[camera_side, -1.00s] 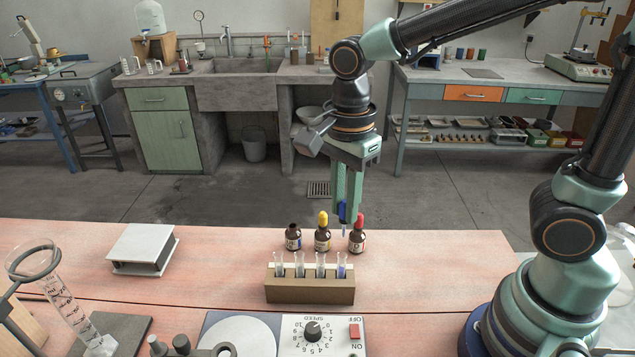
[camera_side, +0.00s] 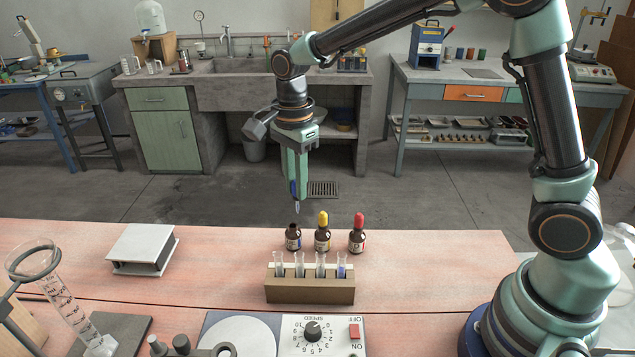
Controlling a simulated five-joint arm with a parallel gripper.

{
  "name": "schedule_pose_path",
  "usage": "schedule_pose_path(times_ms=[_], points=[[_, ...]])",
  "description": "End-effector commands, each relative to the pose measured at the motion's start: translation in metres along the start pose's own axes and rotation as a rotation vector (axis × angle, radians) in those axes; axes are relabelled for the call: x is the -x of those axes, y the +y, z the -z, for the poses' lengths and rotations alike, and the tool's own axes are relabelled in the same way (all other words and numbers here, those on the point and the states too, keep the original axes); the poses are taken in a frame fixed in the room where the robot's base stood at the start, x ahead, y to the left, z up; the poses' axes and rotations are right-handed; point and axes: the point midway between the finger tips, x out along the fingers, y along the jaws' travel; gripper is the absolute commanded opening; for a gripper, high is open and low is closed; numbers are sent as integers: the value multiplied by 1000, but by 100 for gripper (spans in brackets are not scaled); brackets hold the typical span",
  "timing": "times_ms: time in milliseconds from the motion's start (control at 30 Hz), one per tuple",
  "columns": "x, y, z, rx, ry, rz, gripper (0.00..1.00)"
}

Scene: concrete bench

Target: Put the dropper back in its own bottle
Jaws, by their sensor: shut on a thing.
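My gripper (camera_side: 296,190) is shut on the blue-topped dropper (camera_side: 293,188), whose tip points down. It hangs above the open brown bottle (camera_side: 293,238), the left one of three, with a clear gap between tip and bottle mouth. That bottle has no cap and a label with some blue. The middle brown bottle (camera_side: 322,238) has a yellow dropper top, and the right brown bottle (camera_side: 357,239) has a red one. How exactly the tip lines up with the mouth in depth, I cannot tell.
A wooden rack (camera_side: 310,290) with several glass tubes stands in front of the bottles; the right tube holds blue liquid. A stirrer with a dial (camera_side: 313,331) is at the front. The bench right of the bottles is clear.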

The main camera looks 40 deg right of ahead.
Motion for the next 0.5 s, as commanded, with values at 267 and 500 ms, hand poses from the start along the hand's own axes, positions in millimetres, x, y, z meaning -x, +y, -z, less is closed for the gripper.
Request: schedule_pose_path(times_ms=[267, 500], points=[[-15, -27, 7, 0, 0, 0, 8], [-24, -28, 7, 0, 0, 0, 8]])
